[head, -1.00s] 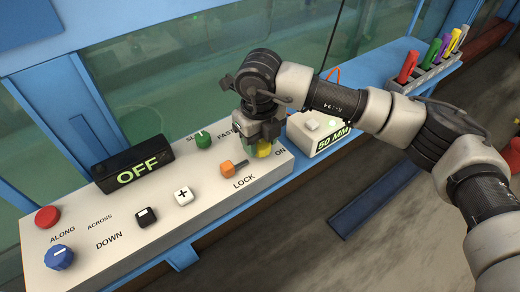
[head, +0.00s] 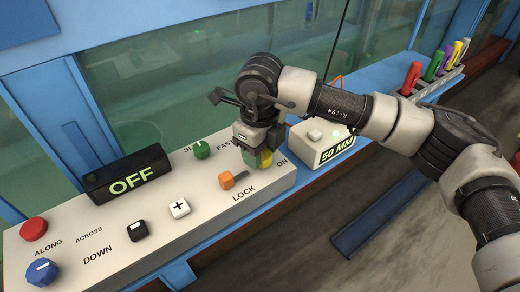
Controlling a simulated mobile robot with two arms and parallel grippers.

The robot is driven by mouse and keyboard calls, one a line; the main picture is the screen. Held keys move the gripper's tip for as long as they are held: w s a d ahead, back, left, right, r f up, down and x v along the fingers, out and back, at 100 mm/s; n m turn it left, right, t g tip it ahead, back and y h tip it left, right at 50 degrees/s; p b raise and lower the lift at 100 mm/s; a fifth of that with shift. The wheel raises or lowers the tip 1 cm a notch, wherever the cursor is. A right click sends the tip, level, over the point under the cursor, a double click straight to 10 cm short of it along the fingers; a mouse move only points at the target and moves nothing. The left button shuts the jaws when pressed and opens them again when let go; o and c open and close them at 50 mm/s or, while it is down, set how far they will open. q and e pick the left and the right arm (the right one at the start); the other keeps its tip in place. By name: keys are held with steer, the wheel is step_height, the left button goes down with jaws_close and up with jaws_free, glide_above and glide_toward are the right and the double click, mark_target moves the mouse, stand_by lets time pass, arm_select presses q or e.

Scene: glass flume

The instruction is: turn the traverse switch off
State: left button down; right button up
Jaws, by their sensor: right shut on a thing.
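The white control panel (head: 75,262) runs along the bottom left. A black display (head: 131,176) on it reads OFF. The knob's exact setting cannot be read. My left gripper is not in view.
An orange slider (head: 227,181) marked LOCK is just left of my gripper. A green knob (head: 201,150), a red button (head: 33,229) and a blue knob (head: 42,272) are on the panel. A white 50 MM box (head: 311,145) stands close on the right.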

steer(key=o, duration=0.9)
steer(key=shift+r, duration=0.15)
step_height(320, 180, up, 11)
steer(key=shift+f+b, duration=0.15)
steer(key=shift+b, duration=0.3)
steer(key=shift+f, duration=0.1)
